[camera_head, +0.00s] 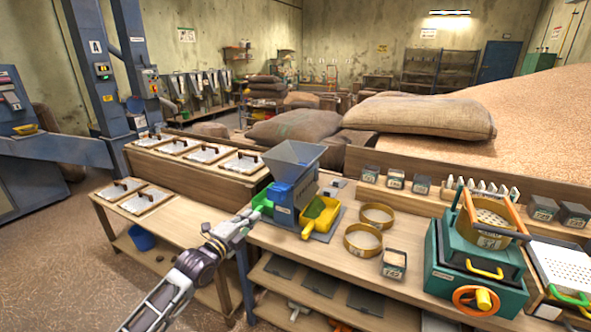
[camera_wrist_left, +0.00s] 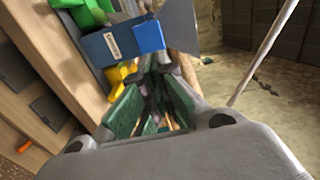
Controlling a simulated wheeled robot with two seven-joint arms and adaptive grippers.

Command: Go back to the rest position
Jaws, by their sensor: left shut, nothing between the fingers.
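My left gripper (camera_head: 252,215) reaches in from the bottom of the head view to the left end of the workbench. It is shut and empty, close to the green part on the left side of a blue mill with a grey hopper (camera_head: 292,163). In the left wrist view my left gripper (camera_wrist_left: 160,115) shows in the middle, with the blue mill (camera_wrist_left: 125,45) and a yellow scoop (camera_wrist_left: 118,72) beyond its fingers. Whether the fingertips touch the mill cannot be told. My right gripper is not in view.
The workbench (camera_head: 400,245) carries a yellow scoop (camera_head: 318,217), brass sieves (camera_head: 363,240), small labelled boxes and a green sieve shaker (camera_head: 470,270). A lower bench (camera_head: 150,215) with lidded trays stands at left. Sacks (camera_head: 420,115) and a grain heap lie behind. Floor at lower left is clear.

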